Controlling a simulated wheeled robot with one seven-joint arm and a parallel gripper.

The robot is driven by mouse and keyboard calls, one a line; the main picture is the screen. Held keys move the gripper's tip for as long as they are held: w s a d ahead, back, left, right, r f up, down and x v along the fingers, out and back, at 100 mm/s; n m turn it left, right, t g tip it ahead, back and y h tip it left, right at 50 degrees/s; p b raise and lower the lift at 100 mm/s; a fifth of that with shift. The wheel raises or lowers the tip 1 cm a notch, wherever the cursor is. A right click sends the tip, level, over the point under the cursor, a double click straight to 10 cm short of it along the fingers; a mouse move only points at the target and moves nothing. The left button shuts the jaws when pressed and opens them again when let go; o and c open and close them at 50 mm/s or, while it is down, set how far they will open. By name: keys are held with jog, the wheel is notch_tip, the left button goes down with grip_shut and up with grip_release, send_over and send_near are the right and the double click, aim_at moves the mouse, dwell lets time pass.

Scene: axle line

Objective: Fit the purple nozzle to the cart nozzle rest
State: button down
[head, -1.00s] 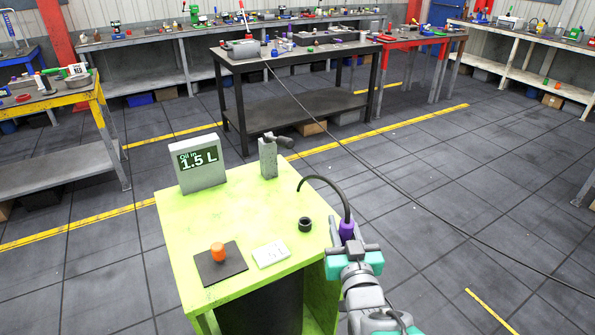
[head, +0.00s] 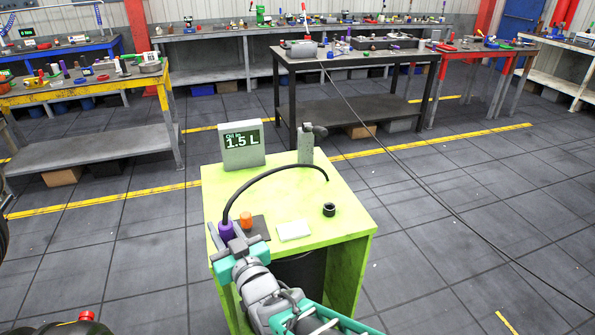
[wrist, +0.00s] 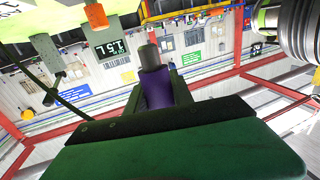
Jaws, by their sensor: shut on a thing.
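The purple nozzle (head: 226,230) is in my gripper (head: 232,243) at the cart's front left corner, beside the dark pad. Its black hose (head: 268,172) arcs over the top of the lime green cart (head: 283,192). In the wrist view the nozzle (wrist: 157,90), with a grey tip, sits between the two fingers of my gripper (wrist: 157,92), which are shut on it. A short black ring-like cup (head: 329,210) stands near the cart's right edge, apart from the nozzle; I cannot tell if it is the nozzle rest. A grey upright block (head: 306,148) stands at the back.
The cart carries a display (head: 241,147) reading 1.5 L, an orange knob (head: 246,219) on a dark pad (head: 262,228), and a white card (head: 293,231). Workbenches with tools stand behind, including a yellow one (head: 80,92). The floor to the right is mostly clear.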

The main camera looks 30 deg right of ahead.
jog(key=w+d+f+m+g+h+b, duration=0.15)
jog(key=w+d+b, duration=0.25)
jog(key=d, duration=0.4)
jog(key=w+d+m+t+h+b, duration=0.1)
jog(key=w+d+h+b, duration=0.2)
jog(key=d+b, duration=0.3)
jog(key=d+r+m+g+h+b, duration=0.1)
jog(key=d+b, duration=0.5)
jog(key=d, duration=1.5)
jog(key=shift+s+d+m+g+h, duration=0.4)
jog(key=shift+s+m+g+h, duration=0.05)
jog(key=shift+m+h, duration=0.2)
jog(key=shift+s+f+b, duration=0.1)
jog(key=shift+f+b, duration=0.05)
jog(key=shift+b, duration=0.4)
notch_tip(320, 180, down, 5)
jog(key=b, duration=0.5)
jog(key=shift+f, duration=0.15)
jog(key=shift+f, duration=0.1)
jog(key=shift+f+b, duration=1.95)
jog(key=shift+b, duration=0.3)
